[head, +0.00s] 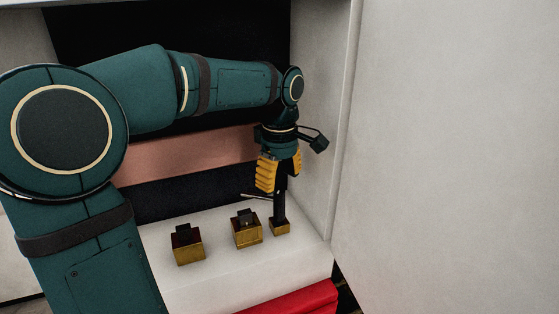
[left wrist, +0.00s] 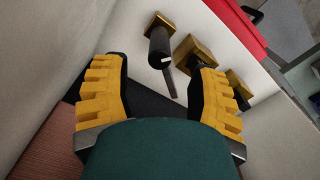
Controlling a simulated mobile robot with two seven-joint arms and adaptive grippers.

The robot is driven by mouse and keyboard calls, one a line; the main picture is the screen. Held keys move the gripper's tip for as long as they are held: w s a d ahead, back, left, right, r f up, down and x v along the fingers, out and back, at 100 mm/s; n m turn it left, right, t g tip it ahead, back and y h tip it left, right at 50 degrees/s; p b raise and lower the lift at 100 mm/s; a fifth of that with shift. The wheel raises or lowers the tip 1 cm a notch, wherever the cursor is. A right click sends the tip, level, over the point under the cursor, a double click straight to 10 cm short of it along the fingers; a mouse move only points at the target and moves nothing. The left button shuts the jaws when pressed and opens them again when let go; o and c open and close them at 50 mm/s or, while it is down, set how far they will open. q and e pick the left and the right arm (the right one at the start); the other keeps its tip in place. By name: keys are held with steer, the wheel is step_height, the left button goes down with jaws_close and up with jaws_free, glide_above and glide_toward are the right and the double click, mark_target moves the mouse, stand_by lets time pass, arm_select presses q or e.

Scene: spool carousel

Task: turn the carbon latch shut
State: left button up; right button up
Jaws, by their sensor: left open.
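Three brass blocks with black parts stand in a row on a white ledge. The right one (head: 279,228) carries a tall black post (head: 280,207) with a thin dark lever (head: 257,197) sticking out to the left. No label shows which part is the carbon latch. My left gripper (head: 281,182) points down over this post, its yellow fingers apart. In the left wrist view the post (left wrist: 159,42) and its lever (left wrist: 170,82) lie between the open fingers (left wrist: 157,66), beyond the tips or near them; I see no clear contact. My right gripper is not in view.
The middle brass block (head: 247,233) stands close left of the post, and the left block (head: 188,250) farther left. A pale wall (head: 318,130) rises close to the right. A red part (head: 300,300) lies at the ledge's front. A large pale panel (head: 450,150) fills the right.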

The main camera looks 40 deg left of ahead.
arm_select(q)
steer(key=shift+r, duration=2.3)
steer(key=c, duration=0.6)
steer(key=shift+a+f+m, duration=0.15)
steer(key=shift+a+m, duration=0.05)
steer(key=shift+m, duration=0.1)
jaws_close()
steer(key=shift+a+f+m+b, duration=0.1)
steer(key=shift+a+m+b, duration=0.2)
steer(key=shift+m+b, duration=0.2)
steer(key=a+m+t+y+b, duration=0.2)
steer(key=a+m+t+b, duration=0.15)
steer(key=a+m, duration=0.55)
step_height(320, 180, down, 9)
steer(key=d+m+b, duration=0.1)
steer(key=d+m, duration=0.1)
steer(key=shift+s+d+f+b, duration=0.2)
steer(key=shift+s+d+b, duration=0.1)
steer(key=shift+b, duration=0.1)
